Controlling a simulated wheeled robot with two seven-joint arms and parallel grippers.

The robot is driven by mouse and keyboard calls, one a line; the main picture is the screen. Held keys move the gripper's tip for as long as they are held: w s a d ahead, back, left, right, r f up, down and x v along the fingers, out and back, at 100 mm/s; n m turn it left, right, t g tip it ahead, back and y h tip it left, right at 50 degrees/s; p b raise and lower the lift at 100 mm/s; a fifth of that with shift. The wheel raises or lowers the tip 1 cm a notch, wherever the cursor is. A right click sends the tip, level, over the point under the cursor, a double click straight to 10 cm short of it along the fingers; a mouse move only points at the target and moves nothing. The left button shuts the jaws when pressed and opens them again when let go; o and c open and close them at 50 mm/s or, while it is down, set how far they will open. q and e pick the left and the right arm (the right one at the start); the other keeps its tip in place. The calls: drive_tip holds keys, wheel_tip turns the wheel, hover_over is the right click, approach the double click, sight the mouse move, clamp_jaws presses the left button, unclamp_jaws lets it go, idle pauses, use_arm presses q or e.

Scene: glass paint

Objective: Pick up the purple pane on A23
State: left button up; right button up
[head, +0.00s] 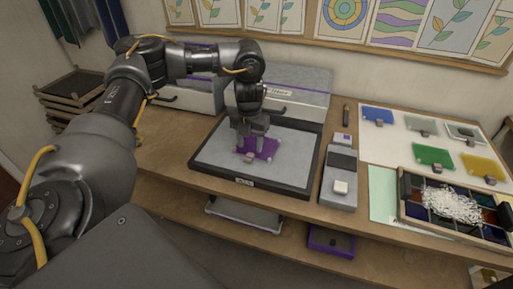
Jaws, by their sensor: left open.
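The purple pane (267,150) lies on the grey surface of a black-framed tray (295,153) on the workbench. The tray has a small label on its front edge, too small to read for certain. A small light-coloured block or tab sits at the pane's front edge. My left gripper (250,150) is open and points down over the left part of the pane, its fingers hiding some of it. I cannot tell if the fingertips touch the pane. My right gripper is not in view.
Grey cases (305,90) stand close behind the tray. Right of it is a grey device (338,185) with a white block. A white mat (398,146) holds blue, green, yellow and clear panes. A divided box (415,211) holds white shreds. Shelves lie below the bench.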

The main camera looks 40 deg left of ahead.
sight(250, 156)
use_arm(q)
wheel_tip(250, 156, down, 5)
drive_tip(key=shift+s+r, duration=0.15)
clamp_jaws()
idle(0.4)
drive_tip(key=shift+r, duration=0.1)
